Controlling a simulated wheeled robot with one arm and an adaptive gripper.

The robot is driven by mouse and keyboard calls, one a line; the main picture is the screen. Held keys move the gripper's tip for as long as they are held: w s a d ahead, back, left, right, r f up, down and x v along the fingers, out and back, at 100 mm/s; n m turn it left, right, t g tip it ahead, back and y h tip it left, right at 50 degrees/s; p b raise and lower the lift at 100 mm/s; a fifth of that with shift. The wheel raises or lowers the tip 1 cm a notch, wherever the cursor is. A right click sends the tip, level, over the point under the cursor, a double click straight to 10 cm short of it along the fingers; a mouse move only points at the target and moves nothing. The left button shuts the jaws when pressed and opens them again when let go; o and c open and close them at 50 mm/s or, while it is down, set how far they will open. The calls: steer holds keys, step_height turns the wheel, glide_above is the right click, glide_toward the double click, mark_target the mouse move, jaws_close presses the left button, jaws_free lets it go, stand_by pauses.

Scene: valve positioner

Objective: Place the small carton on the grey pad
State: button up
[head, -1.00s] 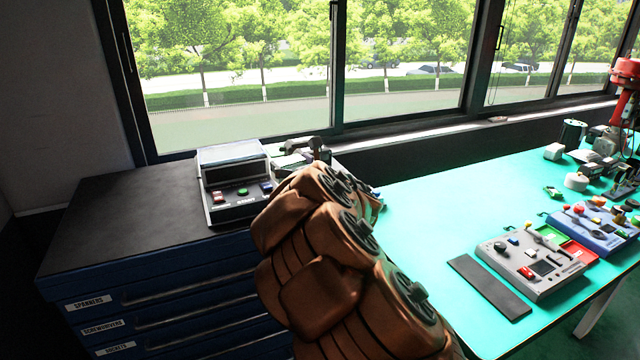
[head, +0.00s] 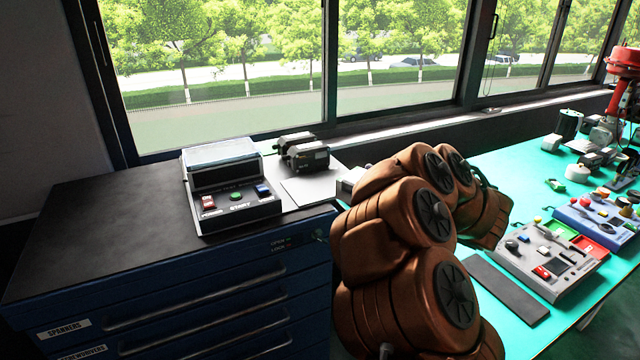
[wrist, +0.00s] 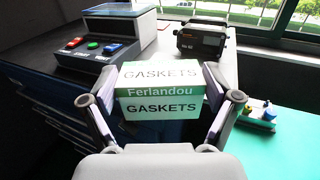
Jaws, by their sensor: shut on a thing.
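The small carton (wrist: 158,92) is white and green, with "GASKETS" and "Ferlandou" printed on it. In the wrist view my gripper (wrist: 160,100) is shut on it, one finger on each side. In the head view my brown arm reaches toward the right end of the cabinet. A small pale shape by the arm's end there is too covered to identify. A flat light grey pad (head: 312,191) lies on the cabinet's right end, beside the control box. A dark grey flat strip (head: 506,288) lies on the green table. I cannot tell which is the task's pad.
A control box (head: 232,186) with coloured buttons stands on the dark cabinet top (head: 90,225). A black device (head: 303,153) stands at the pad's back; it also shows in the wrist view (wrist: 202,40). The green table (head: 515,165) holds several instruments. The cabinet's left top is clear.

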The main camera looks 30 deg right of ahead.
mark_target(351, 171)
steer(key=shift+w+d+f+p, duration=0.1)
steer(key=shift+w+p, duration=0.75)
steer(key=shift+w, duration=0.45)
steer(key=shift+w+f+p, duration=0.1)
steer(key=shift+w+p, duration=0.7)
steer(key=shift+w, duration=0.5)
steer(key=w+p, duration=0.1)
steer(key=w, duration=0.2)
steer(key=w+p, duration=0.1)
steer(key=w, duration=0.2)
steer(key=w+f+p, duration=0.1)
steer(key=w, duration=0.3)
steer(key=shift+d, duration=0.35)
steer(key=shift+w+p, duration=0.3)
steer(key=shift+p, duration=0.15)
steer(key=shift+s+f+p, duration=0.1)
steer(key=shift+f+p, duration=0.7)
steer(key=shift+f, duration=0.9)
steer(key=shift+f+b, duration=0.25)
steer(key=shift+b, duration=0.2)
steer(key=o, duration=1)
steer(key=shift+r, duration=0.15)
